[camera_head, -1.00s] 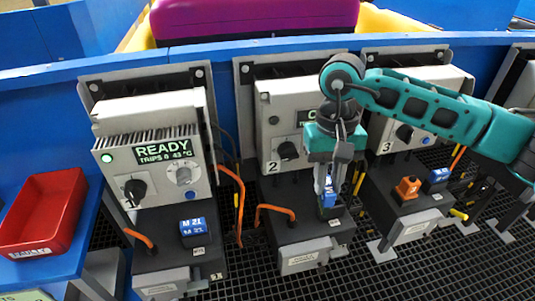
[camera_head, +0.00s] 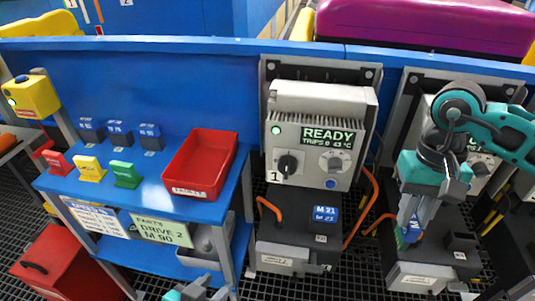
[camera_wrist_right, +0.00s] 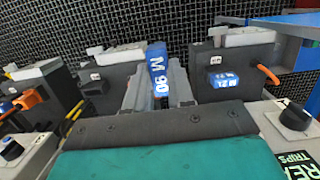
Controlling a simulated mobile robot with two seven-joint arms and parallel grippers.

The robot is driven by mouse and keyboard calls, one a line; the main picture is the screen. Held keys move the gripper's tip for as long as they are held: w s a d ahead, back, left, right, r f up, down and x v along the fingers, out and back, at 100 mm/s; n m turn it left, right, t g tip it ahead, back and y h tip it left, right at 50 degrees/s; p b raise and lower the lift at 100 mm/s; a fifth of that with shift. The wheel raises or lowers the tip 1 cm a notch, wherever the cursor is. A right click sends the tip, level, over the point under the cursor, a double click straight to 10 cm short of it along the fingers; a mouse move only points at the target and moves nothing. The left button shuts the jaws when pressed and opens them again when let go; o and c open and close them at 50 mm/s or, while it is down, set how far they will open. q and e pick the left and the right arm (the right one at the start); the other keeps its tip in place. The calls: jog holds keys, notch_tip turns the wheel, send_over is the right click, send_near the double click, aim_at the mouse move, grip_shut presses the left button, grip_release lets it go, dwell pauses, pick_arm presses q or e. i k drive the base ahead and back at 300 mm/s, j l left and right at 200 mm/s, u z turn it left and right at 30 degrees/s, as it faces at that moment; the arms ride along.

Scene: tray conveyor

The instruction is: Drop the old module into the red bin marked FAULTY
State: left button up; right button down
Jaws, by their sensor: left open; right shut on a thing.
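My right gripper (camera_head: 410,228) is shut on a blue module (camera_head: 414,232) in front of the drive 2 unit. In the right wrist view the module (camera_wrist_right: 158,68) reads M 90 and sits between the fingertips. An empty-looking dark socket (camera_head: 461,242) is to the right of the gripper. The red bin (camera_head: 190,178), whose front label looks like FAULTY, stands on the blue bench at the left. It looks empty. My left gripper (camera_head: 196,290) is open at the bottom edge, below the bench and only partly shown.
Drive 1 (camera_head: 322,140) reads READY, and its blue M 21 module (camera_head: 325,214) sits between the bin and my right gripper. Blue modules (camera_head: 120,133) and coloured tags (camera_head: 88,169) stand left of the bin. An orange cable (camera_head: 366,210) loops beside drive 1.

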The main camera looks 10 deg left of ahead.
aim_at(213, 172)
jog(key=j+u, duration=0.4)
jog(key=j, duration=1.6)
jog(key=i, duration=0.4)
